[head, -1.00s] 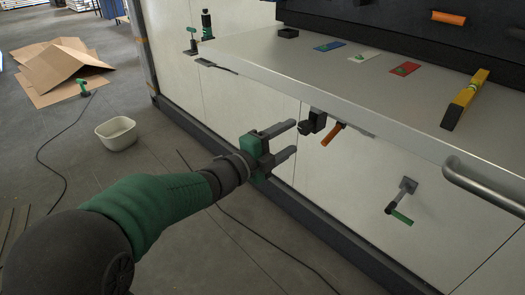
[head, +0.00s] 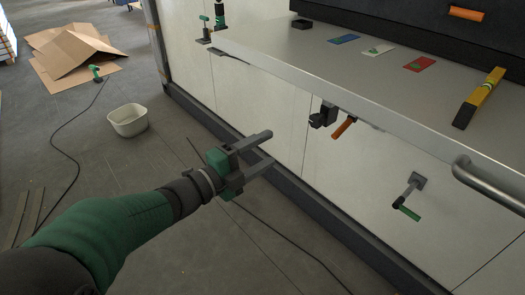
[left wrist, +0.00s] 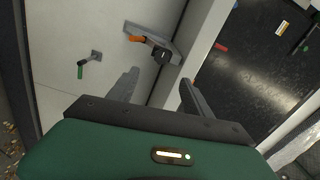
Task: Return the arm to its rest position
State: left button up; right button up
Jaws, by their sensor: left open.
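My left gripper (head: 264,152) is open and empty in the head view. It is in free air in front of the white cabinet panel (head: 258,100), below the worktop's edge. In the left wrist view its two fingers (left wrist: 160,92) reach forward with nothing between them. An orange-handled clamp-like fitting (head: 335,121) under the worktop edge stands apart from the gripper, to its right. That fitting also shows in the left wrist view (left wrist: 150,45). My right gripper is in neither view.
The worktop (head: 390,95) carries coloured cards and a yellow level (head: 480,97). A green-handled crank (head: 408,198) and a grey rail (head: 490,185) stick out at the right. A white tub (head: 128,120), a cable and cardboard (head: 75,55) lie on the floor at the left.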

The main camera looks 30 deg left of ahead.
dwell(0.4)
pick_arm(q)
notch_tip(320, 180, down, 17)
jog(key=a+n+g+y, duration=0.2)
jog(key=n+g+y, duration=0.45)
jog(key=n, duration=0.65)
jog(key=s+d+f+n+g, duration=0.75)
jog(key=s+f, duration=0.35)
jog(key=s, duration=0.2)
notch_tip(320, 180, up, 20)
jog(key=p, duration=1.9)
jog(key=shift+s+d+p, duration=0.2)
jog(key=shift+d+p, duration=0.1)
jog(key=shift+p, duration=0.1)
